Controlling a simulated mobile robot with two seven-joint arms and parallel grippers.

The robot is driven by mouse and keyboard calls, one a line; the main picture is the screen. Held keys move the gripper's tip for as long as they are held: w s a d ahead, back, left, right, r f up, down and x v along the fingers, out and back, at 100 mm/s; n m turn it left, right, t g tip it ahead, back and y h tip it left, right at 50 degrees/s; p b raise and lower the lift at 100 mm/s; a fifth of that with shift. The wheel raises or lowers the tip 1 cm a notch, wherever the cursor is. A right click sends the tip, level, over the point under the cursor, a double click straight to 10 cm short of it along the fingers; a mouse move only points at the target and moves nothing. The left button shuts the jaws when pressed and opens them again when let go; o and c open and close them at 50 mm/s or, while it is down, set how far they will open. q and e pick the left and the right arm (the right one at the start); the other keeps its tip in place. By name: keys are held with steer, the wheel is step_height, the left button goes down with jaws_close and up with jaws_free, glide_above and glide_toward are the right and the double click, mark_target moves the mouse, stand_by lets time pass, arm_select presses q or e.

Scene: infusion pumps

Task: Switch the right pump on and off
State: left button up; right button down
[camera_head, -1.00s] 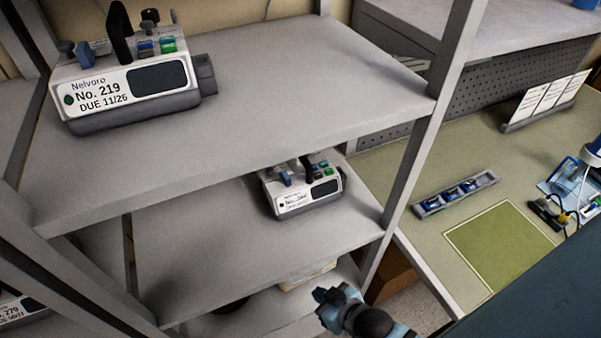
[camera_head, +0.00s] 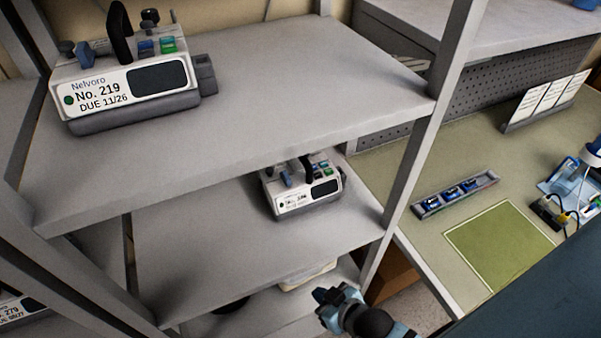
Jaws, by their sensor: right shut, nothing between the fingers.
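A white and grey infusion pump (camera_head: 303,191) with a dark handle, a dark screen and green and blue buttons stands on the middle shelf, towards its right side. Its label is too small to read surely. A larger-looking pump (camera_head: 130,84) marked Nelvoro No. 219 stands on the upper shelf at the left. My right gripper (camera_head: 326,299) is low in the picture, below and in front of the middle shelf, apart from both pumps. It is shut and empty. My left gripper is not in view.
The upper shelf (camera_head: 300,75) has an edge overhanging the middle shelf (camera_head: 200,240). A shelf post (camera_head: 420,140) stands between the rack and the bench. Part of another pump (camera_head: 15,308) shows at lower left. The bench holds a grey tray (camera_head: 455,194) and a green mat (camera_head: 500,245).

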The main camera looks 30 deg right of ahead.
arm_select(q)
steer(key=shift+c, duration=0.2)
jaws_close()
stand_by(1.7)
